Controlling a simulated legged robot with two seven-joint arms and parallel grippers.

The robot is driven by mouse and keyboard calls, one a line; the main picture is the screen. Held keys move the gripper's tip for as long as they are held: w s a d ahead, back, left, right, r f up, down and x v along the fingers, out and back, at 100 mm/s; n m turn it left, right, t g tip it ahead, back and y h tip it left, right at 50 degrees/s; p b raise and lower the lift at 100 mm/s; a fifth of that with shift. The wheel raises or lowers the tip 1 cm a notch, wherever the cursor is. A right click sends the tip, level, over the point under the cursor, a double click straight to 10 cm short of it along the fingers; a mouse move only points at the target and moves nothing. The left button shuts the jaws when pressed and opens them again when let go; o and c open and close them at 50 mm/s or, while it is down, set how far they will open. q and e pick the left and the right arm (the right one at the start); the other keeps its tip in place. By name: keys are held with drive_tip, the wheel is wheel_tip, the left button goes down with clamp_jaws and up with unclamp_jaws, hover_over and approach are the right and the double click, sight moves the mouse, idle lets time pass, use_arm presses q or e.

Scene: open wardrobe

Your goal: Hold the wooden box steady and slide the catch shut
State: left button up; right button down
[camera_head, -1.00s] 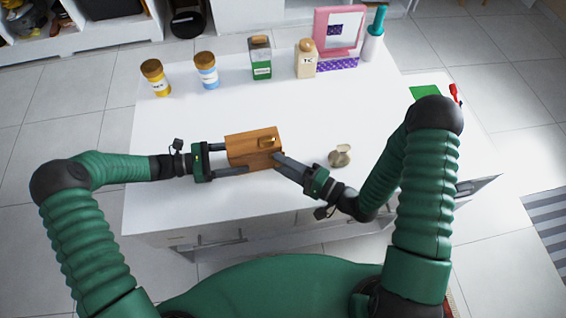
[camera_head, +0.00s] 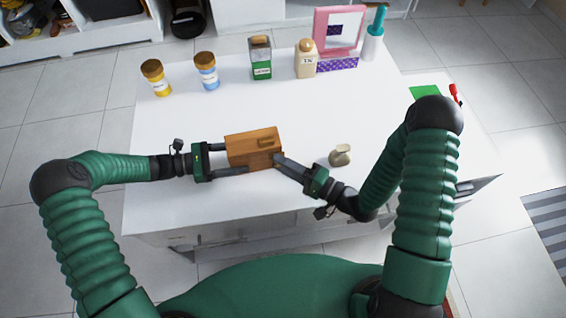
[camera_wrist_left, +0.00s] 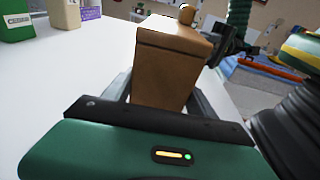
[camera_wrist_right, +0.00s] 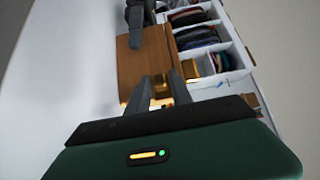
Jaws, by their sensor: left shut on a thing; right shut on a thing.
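The wooden box (camera_head: 250,152) stands on the white table in front of me. My left gripper (camera_head: 232,160) is shut on the box from its left side; the left wrist view shows the box (camera_wrist_left: 165,75) between the fingers. My right gripper (camera_head: 279,157) is at the box's right end. In the right wrist view a small brass piece, apparently the catch (camera_wrist_right: 161,91), shows between its fingertips, which are shut on it.
A small beige object (camera_head: 340,155) stands right of the box. Jars (camera_head: 156,78), bottles (camera_head: 306,60) and a pink-framed mirror (camera_head: 338,32) line the table's back. The table (camera_head: 200,125) is clear between them and the box.

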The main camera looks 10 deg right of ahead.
drive_tip(key=shift+s+f, duration=0.1)
drive_tip(key=shift+f, duration=0.15)
idle(0.7)
drive_tip(key=shift+s+a, duration=0.1)
drive_tip(key=shift+a, duration=1.55)
drive_tip(key=c, duration=1.3)
unclamp_jaws()
drive_tip(key=v, duration=1.1)
drive_tip(key=shift+s+d, duration=0.25)
drive_tip(key=shift+d, duration=0.1)
